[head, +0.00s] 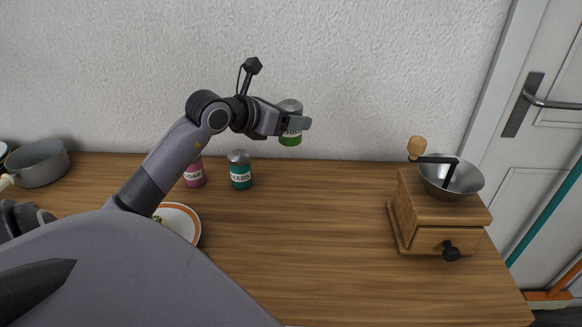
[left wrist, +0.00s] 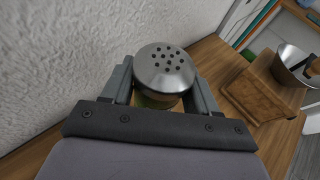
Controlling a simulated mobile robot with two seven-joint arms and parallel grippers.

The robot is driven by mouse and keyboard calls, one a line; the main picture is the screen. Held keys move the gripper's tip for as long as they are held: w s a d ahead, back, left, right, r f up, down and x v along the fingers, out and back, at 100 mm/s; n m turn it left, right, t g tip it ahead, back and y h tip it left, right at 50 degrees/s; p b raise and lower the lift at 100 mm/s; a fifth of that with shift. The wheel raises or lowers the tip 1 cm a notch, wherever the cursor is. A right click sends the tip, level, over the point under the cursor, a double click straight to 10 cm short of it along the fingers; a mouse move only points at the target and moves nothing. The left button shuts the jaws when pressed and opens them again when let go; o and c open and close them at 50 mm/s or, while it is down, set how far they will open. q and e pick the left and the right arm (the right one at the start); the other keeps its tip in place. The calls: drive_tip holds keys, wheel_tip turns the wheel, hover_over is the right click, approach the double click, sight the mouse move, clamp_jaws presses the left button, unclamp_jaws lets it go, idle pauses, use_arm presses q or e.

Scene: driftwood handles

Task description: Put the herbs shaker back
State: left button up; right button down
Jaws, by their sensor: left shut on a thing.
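My left gripper (head: 296,124) is shut on a green shaker (head: 290,139) with a grey metal lid, held upright in the air near the wall, above the back of the counter. Its label is mostly covered by the finger, so I cannot read it. In the left wrist view, the shaker's perforated lid (left wrist: 165,68) sits between the two fingers of the left gripper (left wrist: 160,90). A teal shaker (head: 241,174) labelled as seeds and a pink shaker (head: 195,174), its label partly hidden, stand on the counter to the left. My right gripper is not in view.
A wooden grinder (head: 440,212) with a metal bowl and crank stands at the right of the wooden counter (head: 320,235). A plate (head: 190,219) with an orange rim and a grey pan (head: 40,162) are at the left. The counter's middle is clear.

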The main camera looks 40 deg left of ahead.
use_arm(q)
wheel_tip(320, 180, down, 13)
drive_tip(key=shift+r, duration=0.2)
idle(0.3)
drive_tip(key=shift+f, duration=0.2)
drive_tip(key=o, duration=1.1)
drive_tip(key=shift+r, duration=0.1)
drive_tip(key=shift+r, duration=0.15)
drive_tip(key=v, duration=1.2)
drive_tip(key=shift+b, duration=0.4)
